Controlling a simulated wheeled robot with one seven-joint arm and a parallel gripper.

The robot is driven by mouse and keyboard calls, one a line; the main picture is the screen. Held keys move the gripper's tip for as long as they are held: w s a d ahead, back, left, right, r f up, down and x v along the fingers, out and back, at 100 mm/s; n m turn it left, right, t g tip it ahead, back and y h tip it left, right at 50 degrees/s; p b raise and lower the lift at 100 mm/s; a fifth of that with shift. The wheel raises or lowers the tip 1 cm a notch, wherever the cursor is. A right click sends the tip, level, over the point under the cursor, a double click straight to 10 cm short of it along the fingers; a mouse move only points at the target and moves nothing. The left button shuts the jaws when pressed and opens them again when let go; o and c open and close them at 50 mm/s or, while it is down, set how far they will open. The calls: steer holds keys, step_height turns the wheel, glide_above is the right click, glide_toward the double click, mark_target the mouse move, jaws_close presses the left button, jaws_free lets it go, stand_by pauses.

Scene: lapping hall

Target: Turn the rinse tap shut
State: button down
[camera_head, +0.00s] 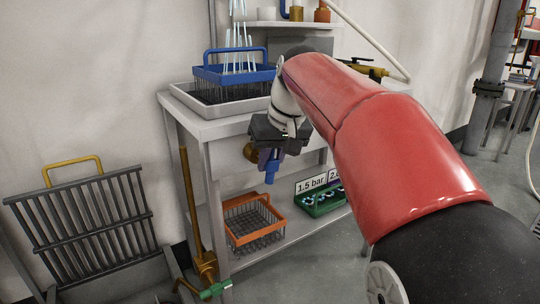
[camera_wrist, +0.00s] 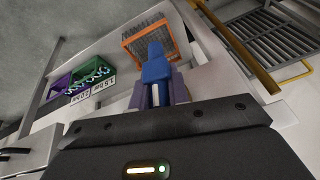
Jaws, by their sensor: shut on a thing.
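My gripper (camera_head: 268,158) is at the front of the bench, pointing down. Its purple fingers are shut on a blue handle (camera_head: 271,173), which looks like the rinse tap's lever. A brass tap body (camera_head: 250,152) shows just left of the fingers, partly hidden by my gripper. In the wrist view the blue handle (camera_wrist: 156,66) sticks out between the fingers of my gripper (camera_wrist: 156,92). Pale streams of water (camera_head: 238,40) fall into the blue basket (camera_head: 235,75) on the bench top.
The basket stands in a grey tray (camera_head: 185,98). An orange basket (camera_head: 253,222) and a green crate (camera_head: 325,203) with pressure labels are on the lower shelf. A brass pipe (camera_head: 188,200) with a green-handled valve (camera_head: 215,290) runs at the left, beside a grey rack (camera_head: 85,225).

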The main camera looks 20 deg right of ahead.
steer(key=g+y+p, duration=0.1)
steer(key=y+p, duration=0.2)
steer(key=shift+d+r+m, duration=0.15)
steer(key=shift+m, duration=0.15)
steer(key=y+p, duration=0.1)
steer(key=y, duration=0.1)
steer(key=m+y+p, duration=0.1)
steer(key=y, duration=0.1)
steer(key=shift+w+d+f+g+p, duration=0.1)
steer(key=shift+f+g+p, duration=0.1)
steer(key=shift+g+p, duration=0.15)
steer(key=y+p, duration=0.1)
steer(key=y, duration=0.1)
steer(key=m+g+y, duration=0.1)
steer(key=y, duration=0.1)
steer(key=shift+d+f+y+p, duration=0.1)
steer(key=shift+f+y+p, duration=0.1)
steer(key=shift+y+p, duration=0.15)
steer(key=shift+f+m+y+p, duration=0.2)
steer(key=shift+m+y+p, duration=0.4)
steer(key=shift+y, duration=1.15)
steer(key=c, duration=1.3)
jaws_free()
steer(key=shift+c, duration=0.2)
